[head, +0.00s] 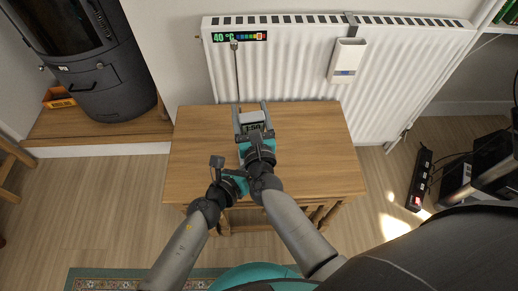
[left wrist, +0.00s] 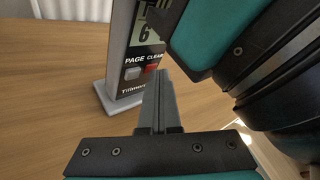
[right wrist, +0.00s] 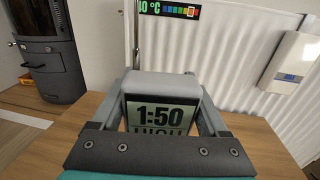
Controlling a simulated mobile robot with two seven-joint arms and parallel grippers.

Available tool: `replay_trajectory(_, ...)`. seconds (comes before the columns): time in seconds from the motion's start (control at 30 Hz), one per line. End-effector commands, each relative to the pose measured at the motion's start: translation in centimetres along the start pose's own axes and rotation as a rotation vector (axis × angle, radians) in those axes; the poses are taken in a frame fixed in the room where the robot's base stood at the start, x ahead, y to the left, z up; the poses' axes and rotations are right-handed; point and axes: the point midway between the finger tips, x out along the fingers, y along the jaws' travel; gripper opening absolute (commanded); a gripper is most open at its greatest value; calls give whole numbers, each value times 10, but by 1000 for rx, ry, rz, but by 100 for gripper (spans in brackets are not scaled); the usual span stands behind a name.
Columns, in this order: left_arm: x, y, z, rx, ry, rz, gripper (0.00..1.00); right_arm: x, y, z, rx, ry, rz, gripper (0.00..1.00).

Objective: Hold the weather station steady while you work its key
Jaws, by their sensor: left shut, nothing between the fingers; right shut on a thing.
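The weather station (head: 252,118) stands upright on the small wooden table. Its screen reads 1:50 in the right wrist view (right wrist: 162,115). My right gripper (head: 251,108) is shut on its upper part, one finger along each side. In the left wrist view, the station's lower front has a grey PAGE key (left wrist: 132,73) and a red CLEAR key (left wrist: 151,68). My left gripper (left wrist: 163,78) is shut and empty, its fingertips close to the red key. I cannot tell whether they touch it. In the head view the keys are hidden behind my grippers.
The wooden table (head: 200,150) is otherwise bare. Behind it is a white radiator (head: 290,75) with a thermometer strip (head: 240,36) and a white box (head: 347,60). A dark stove (head: 95,75) stands at left. A power strip (head: 419,178) lies on the floor at right.

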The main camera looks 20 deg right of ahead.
Motion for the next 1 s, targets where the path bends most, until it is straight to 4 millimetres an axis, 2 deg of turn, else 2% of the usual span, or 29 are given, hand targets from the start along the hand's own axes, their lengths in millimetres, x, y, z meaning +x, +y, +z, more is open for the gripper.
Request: replay_trajectory(1.0,-15,-10,-10,1,0,0,0,0,0,0,0,0,0,0)
